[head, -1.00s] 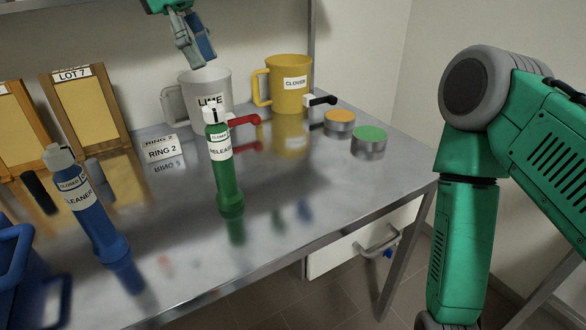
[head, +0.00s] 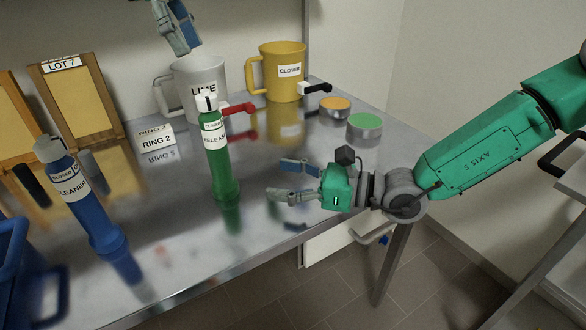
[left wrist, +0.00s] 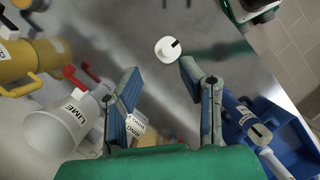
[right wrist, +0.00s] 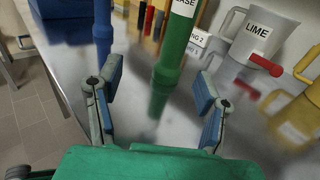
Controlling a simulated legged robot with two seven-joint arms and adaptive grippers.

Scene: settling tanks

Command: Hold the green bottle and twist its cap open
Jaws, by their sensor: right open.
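My left gripper (head: 184,48) is open and empty, above and behind the bottle near the LIME mug. My right gripper (head: 284,180) is open and empty, to the right of the bottle with its fingers pointing at it. In the right wrist view the green bottle (right wrist: 164,76) stands ahead, in line with the gap between the fingers.
A blue CLEANER bottle (head: 85,205) and a blue bin (head: 20,260) stand at left. A grey LIME mug (head: 200,82), a yellow CLOVER mug (head: 278,72), red-handled valve (head: 238,109) and RING 2 sign (head: 157,141) are behind. Orange-topped (head: 335,105) and green-topped (head: 365,124) tins sit right.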

